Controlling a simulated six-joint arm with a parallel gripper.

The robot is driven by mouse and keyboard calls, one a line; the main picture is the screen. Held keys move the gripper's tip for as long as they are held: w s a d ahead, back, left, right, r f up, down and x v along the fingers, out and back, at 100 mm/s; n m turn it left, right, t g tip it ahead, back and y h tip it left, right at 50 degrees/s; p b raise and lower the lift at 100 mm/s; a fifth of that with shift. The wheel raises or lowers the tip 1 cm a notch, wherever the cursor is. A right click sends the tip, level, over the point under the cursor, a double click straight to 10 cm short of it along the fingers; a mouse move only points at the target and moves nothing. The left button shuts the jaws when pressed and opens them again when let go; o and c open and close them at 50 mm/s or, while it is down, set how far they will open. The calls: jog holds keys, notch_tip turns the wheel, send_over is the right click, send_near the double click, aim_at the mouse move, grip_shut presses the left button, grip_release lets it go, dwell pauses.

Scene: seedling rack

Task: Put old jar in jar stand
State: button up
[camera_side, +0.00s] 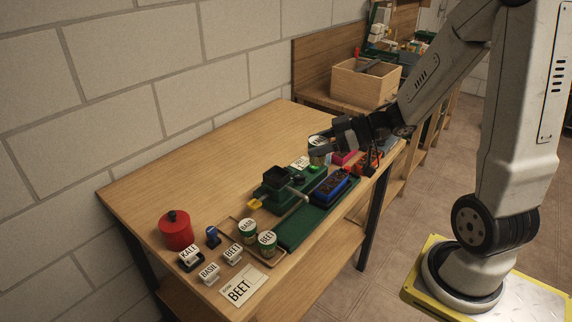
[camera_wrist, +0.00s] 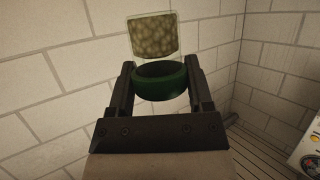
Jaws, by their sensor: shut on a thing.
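My gripper (camera_side: 322,144) is shut on a jar (camera_side: 318,159) above the far part of the bench. In the wrist view, the jar's dark green band (camera_wrist: 160,82) sits between the two fingers (camera_wrist: 160,88). Its clear body (camera_wrist: 153,37), with brown-green contents, extends beyond the fingertips. In the side view, the fingers partly hide the jar and its pale top. I cannot tell which thing is the jar stand.
A red canister (camera_side: 176,232), small label blocks and a BEET card (camera_side: 243,286) are at the front. The bench's left rear is clear.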

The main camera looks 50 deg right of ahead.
dwell(0.4)
jog(key=shift+w+a+r, duration=0.15)
jog(key=shift+w+a, duration=0.1)
jog(key=shift+w, duration=0.5)
jog(key=w+a+r+m+t+h, duration=0.1)
jog(key=w+a+m+h, duration=0.2)
jog(key=w+a, duration=0.3)
jog(key=shift+w+a+r+t, duration=0.25)
jog(key=shift+w+r+t, duration=0.1)
jog(key=shift+w, duration=1.2)
jog(key=s+d+y, duration=0.1)
jog(key=s+d, duration=0.1)
jog(key=s, duration=0.1)
jog(key=s+d+f+n+g, duration=0.1)
jog(key=s+d, duration=0.1)
jog(key=s, duration=0.1)
jog(key=s+d+n+y, duration=0.1)
jog(key=s+d, duration=0.1)
jog(key=s, duration=0.1)
jog(key=shift+d+f+y, duration=0.3)
jog(key=shift+d+f, duration=0.05)
jog(key=shift+s+d+f+n+g+y, duration=0.15)
jog(key=shift+s+n+g+y, duration=0.3)
jog(key=shift+s, duration=0.35)
